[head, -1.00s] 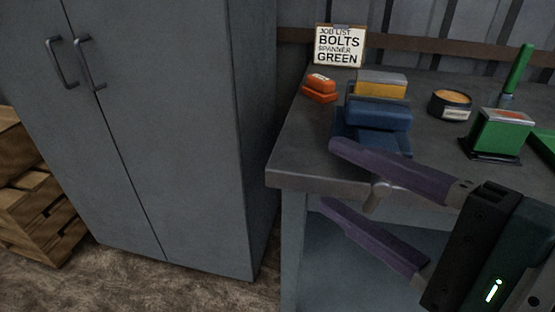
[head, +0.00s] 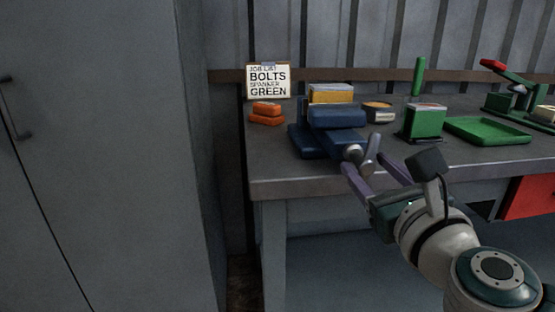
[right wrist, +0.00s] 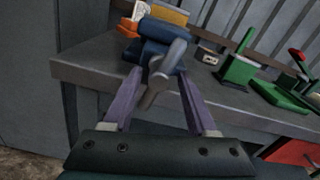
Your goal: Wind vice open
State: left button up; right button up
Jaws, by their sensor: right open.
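The blue vice (head: 336,119) is mounted at the left front of the grey bench. Its grey handle (head: 372,150) stands out at the bench's front edge. In the right wrist view the vice (right wrist: 160,28) is at the top and the handle (right wrist: 160,78) lies between the fingers. My right gripper (head: 368,165) is open, with purple fingers pointing at the vice, one on each side of the handle. It also shows in the right wrist view (right wrist: 160,85). I cannot tell whether either finger touches the handle. My left gripper is out of view.
The bench (head: 275,165) also holds orange blocks (head: 266,113), a yellow block (head: 331,94), a round tin (head: 379,112), a green box (head: 422,122), a green tray (head: 488,131) and a green machine with a red-tipped lever (head: 515,80). A job sign (head: 269,81) stands behind. A grey cabinet (head: 100,150) is at left.

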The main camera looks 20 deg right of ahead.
jog(key=shift+x, duration=0.9)
